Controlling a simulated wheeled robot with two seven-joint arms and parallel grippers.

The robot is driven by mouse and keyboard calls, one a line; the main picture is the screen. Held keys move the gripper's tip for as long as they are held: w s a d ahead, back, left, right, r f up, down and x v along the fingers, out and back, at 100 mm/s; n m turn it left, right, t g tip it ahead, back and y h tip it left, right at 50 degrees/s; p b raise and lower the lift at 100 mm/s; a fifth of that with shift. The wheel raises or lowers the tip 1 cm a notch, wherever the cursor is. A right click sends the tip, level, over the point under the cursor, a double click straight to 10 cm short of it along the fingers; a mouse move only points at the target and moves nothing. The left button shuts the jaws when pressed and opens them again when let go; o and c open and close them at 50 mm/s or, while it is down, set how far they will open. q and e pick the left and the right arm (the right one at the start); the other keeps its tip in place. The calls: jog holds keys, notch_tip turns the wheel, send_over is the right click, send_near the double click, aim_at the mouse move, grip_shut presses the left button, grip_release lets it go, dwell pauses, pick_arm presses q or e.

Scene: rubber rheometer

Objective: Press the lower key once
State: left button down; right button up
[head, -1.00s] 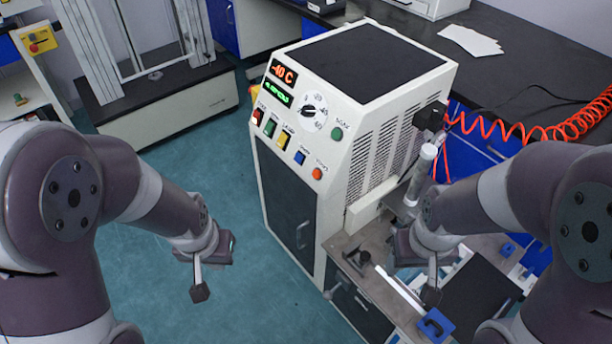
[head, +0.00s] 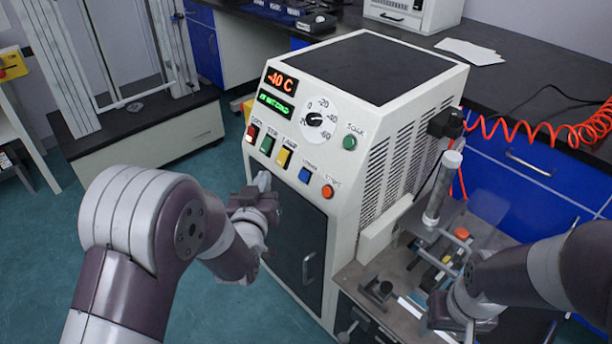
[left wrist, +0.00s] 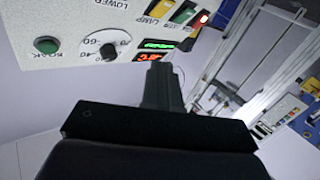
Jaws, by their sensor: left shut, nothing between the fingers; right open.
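The lower key (head: 305,174) is a blue key on the sloped front panel of the white machine (head: 350,150), between the yellow lamp key (head: 284,157) and an orange round button (head: 327,191). My left gripper (head: 262,183) is shut and empty, raised in front of the panel, left of and slightly below the blue key and apart from it. In the left wrist view, the shut fingers (left wrist: 162,88) point at the panel; the LOWER label shows at the top edge, but the blue key is out of frame. My right gripper (head: 450,312) is open over the side bench; its fingertips are hard to make out.
A red key (head: 252,133) and green key (head: 268,143) sit left of the yellow one. A dial (head: 316,119), a round green button (head: 350,143) and lit displays (head: 282,81) are above. A clear tube (head: 440,190) stands by the side bench, near a red coiled hose (head: 540,135).

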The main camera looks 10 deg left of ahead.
aim_at(304, 176)
pick_arm(q)
jog(key=shift+w+d+f+b, duration=0.7)
jog(key=shift+w+d, duration=0.1)
jog(key=shift+w, duration=0.25)
jog(key=shift+w+d+f+b, duration=0.65)
jog(key=shift+w+d, duration=0.15)
jog(key=shift+w, duration=0.2)
jog(key=shift+w+d+f+b, duration=0.7)
jog(key=shift+w+d, duration=0.1)
jog(key=shift+w, duration=0.25)
jog(key=shift+w+d+f, duration=0.15)
jog(key=shift+w+d, duration=0.05)
jog(key=shift+w, duration=0.05)
